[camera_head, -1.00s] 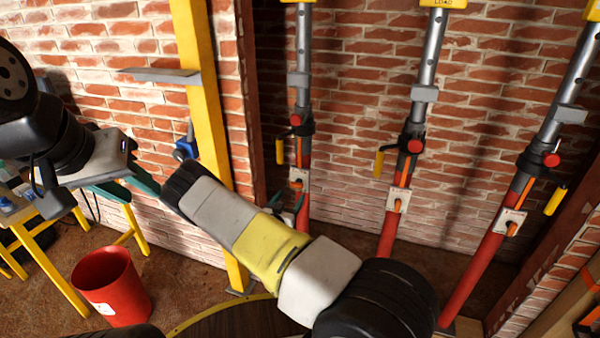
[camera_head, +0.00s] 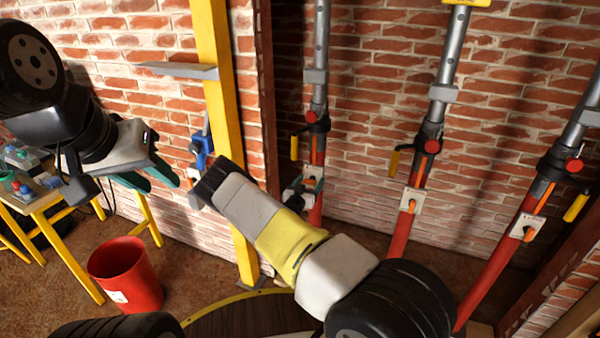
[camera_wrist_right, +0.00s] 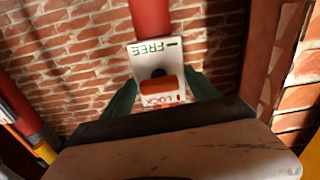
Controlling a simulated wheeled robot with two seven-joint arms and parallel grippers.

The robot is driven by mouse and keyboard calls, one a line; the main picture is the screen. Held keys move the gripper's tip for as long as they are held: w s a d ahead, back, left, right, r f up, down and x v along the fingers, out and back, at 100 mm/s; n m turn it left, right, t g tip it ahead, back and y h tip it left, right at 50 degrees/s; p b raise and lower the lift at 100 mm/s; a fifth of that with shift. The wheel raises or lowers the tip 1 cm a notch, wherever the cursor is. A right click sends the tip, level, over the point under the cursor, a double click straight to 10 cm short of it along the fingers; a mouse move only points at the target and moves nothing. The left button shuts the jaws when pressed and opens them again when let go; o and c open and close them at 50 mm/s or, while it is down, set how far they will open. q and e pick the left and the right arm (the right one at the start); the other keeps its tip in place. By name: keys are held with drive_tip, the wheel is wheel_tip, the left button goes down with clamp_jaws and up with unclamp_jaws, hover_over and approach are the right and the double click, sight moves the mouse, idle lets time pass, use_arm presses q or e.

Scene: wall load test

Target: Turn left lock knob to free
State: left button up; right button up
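The left prop's white lock plate (camera_head: 313,171) is on its red lower tube (camera_head: 316,205). In the right wrist view, the plate (camera_wrist_right: 143,50) reads FREE and LOCK, upside down. Its orange knob (camera_wrist_right: 162,92) lies crosswise beside LOCK. My right gripper (camera_wrist_right: 162,85) is open, with a green finger on each side of the knob; I cannot tell whether they touch it. In the head view, my right gripper (camera_head: 303,188) is at the left prop, partly hidden by my arm. My left gripper (camera_head: 153,180) is open and empty, away from the props.
Middle (camera_head: 411,200) and right (camera_head: 526,228) lock plates sit on the other two red props. A yellow post (camera_head: 222,110) with a blue clamp (camera_head: 201,150) stands left of the props. A red bin (camera_head: 126,275) and a yellow-legged table (camera_head: 60,245) are at lower left.

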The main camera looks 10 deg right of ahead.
drive_tip(key=c, duration=1.3)
drive_tip(key=shift+m, duration=0.5)
drive_tip(key=o, duration=1.4)
drive_tip(key=v, duration=0.7)
drive_tip(key=shift+s+a, duration=0.25)
drive_tip(key=shift+s, duration=0.1)
